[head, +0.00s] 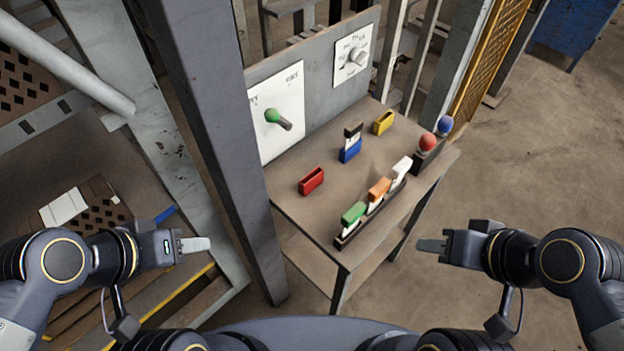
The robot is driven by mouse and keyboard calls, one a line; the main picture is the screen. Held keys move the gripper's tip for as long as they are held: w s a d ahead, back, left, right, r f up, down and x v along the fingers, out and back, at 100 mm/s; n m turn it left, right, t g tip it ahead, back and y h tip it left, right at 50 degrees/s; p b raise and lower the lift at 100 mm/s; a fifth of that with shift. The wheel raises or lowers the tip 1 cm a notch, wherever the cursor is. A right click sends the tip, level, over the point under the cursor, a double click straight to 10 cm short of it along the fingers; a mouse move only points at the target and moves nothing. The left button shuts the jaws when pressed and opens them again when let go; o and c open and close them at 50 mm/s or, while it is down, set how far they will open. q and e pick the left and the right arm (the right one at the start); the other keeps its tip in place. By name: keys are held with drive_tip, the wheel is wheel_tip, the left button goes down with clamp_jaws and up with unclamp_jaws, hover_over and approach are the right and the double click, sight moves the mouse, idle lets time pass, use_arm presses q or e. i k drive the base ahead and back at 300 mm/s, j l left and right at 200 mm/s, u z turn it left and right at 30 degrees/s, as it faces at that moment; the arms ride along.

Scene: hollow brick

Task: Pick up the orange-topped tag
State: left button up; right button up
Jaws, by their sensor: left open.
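The orange-topped tag (379,188) stands upright in a dark rack (352,238) along the table's near right edge. It is between a green-topped tag (353,213) and a white-topped tag (401,166) in the same rack. My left gripper (200,244) is open and empty, left of the table and well apart from the tags. My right gripper (430,246) is to the right of the table, also apart from the tags; its fingers are seen edge-on, so their opening is unclear.
A red holder (312,181), a yellow holder (383,122) and a blue holder (349,151) with a black-topped tag (353,131) stand on the table (306,218). A grey post (219,150) rises at left.

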sight(376, 194)
drive_tip(key=l+u, duration=0.4)
drive_tip(key=k+l+u, duration=0.15)
drive_tip(key=l+u, duration=0.3)
drive_tip(key=l, duration=0.15)
